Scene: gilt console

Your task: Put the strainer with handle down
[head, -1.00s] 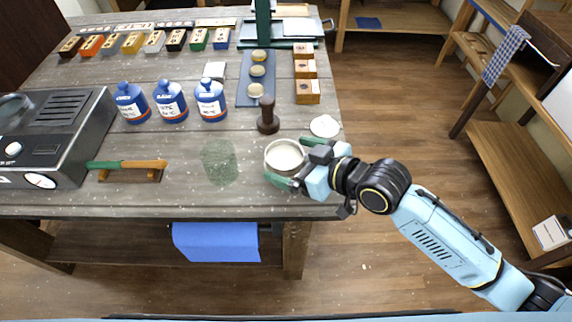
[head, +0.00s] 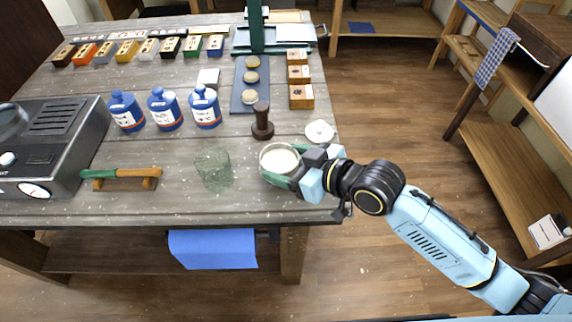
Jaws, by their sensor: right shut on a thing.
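My right gripper (head: 284,164) is shut on a round, pale-rimmed piece, which I take to be the strainer (head: 279,159). Its light, flat round face points up between the green fingers. Its handle cannot be made out. The gripper and strainer are over the front right part of the grey wooden table (head: 120,207). I cannot tell whether the strainer touches the tabletop. My left gripper does not show.
A green, see-through speckled cup (head: 213,168) stands left of the strainer. A dark brown stamp (head: 262,122) and a white disc (head: 320,131) are behind it. Blue bottles (head: 164,110) and a green-handled tool (head: 120,173) are further left. Bare tabletop surrounds the cup.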

